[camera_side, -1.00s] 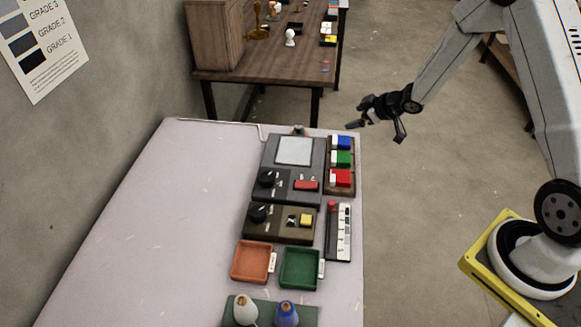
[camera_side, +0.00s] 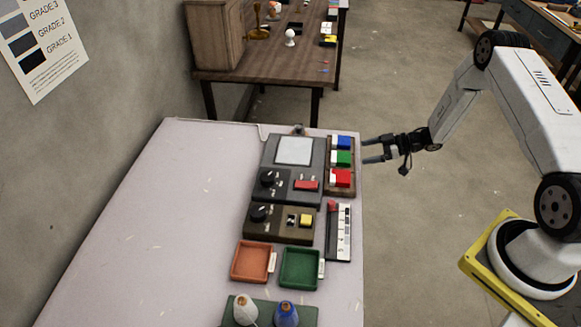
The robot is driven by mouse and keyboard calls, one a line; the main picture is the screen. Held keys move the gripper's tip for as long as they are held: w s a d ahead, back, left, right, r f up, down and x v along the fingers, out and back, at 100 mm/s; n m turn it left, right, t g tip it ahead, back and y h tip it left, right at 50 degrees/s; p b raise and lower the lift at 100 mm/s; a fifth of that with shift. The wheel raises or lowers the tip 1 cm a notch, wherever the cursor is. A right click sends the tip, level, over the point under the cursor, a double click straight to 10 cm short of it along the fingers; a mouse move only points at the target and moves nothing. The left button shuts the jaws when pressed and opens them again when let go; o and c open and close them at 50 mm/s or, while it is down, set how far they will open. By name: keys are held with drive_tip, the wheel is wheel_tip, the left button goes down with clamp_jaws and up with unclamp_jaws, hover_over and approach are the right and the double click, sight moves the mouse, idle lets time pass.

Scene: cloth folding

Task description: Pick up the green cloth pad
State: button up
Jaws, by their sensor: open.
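The green cloth pad (camera_side: 344,158) lies in the wooden rack (camera_side: 353,188) at the right edge of the table, between a blue pad (camera_side: 344,142) and a red pad (camera_side: 342,178). Each pad has a white part at its left end. My gripper (camera_side: 372,150) is open and empty. It points left, just right of the rack, with its fingertips close to the green and blue pads. I cannot tell its exact height or whether it touches anything.
Left of the rack stands a grey device (camera_side: 288,183) with a pale plate, a knob and a red switch. A brown control box (camera_side: 265,224), an orange tray (camera_side: 246,262) and a green tray (camera_side: 296,284) sit nearer. The table's left side is clear.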

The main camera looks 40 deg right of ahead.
sight(343, 157)
drive_tip(key=shift+x, duration=3.9)
drive_tip(key=shift+s+a+f, duration=0.1)
drive_tip(key=c, duration=1.1)
